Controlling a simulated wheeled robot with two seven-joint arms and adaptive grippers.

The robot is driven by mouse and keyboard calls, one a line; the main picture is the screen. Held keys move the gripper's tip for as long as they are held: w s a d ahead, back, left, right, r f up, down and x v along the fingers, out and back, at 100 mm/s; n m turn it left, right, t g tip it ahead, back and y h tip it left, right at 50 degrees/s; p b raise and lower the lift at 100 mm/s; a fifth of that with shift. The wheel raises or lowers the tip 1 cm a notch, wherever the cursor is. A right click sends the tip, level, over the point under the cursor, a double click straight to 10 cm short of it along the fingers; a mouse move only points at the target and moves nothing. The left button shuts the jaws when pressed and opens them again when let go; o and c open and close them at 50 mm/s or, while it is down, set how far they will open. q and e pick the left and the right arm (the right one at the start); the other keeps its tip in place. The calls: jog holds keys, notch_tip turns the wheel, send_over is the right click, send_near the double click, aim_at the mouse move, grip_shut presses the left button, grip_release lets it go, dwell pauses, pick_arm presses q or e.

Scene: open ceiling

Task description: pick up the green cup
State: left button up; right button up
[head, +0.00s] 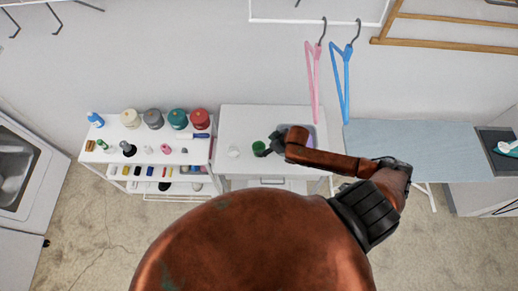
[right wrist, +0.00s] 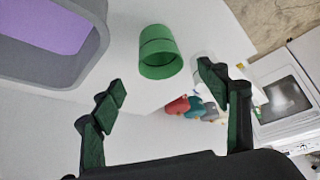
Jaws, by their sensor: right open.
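The green cup (head: 259,147) stands on the white counter (head: 240,118), left of the sink. In the right wrist view the green cup (right wrist: 159,53) is beyond the fingertips, between their lines, with nothing touching it. My right gripper (head: 268,150) is close beside the cup in the head view. In the right wrist view my right gripper (right wrist: 162,80) has its two dark fingers spread wide apart with nothing between them. My left gripper does not show.
The sink (head: 305,135) with a purple inside is right of the cup. A small white cup (head: 233,152) stands to its left. A white shelf (head: 130,132) with several jars is further left. An ironing board (head: 410,145) is at the right. Pink and blue hangers (head: 313,80) hang above.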

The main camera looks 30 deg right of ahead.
jog(key=p, duration=0.1)
send_near(255, 149)
jog(key=shift+x, duration=2.45)
jog(key=shift+w+a+r, duration=0.1)
jog(key=shift+a+r, duration=0.05)
jog(key=shift+c, duration=0.3)
jog(key=c, duration=1)
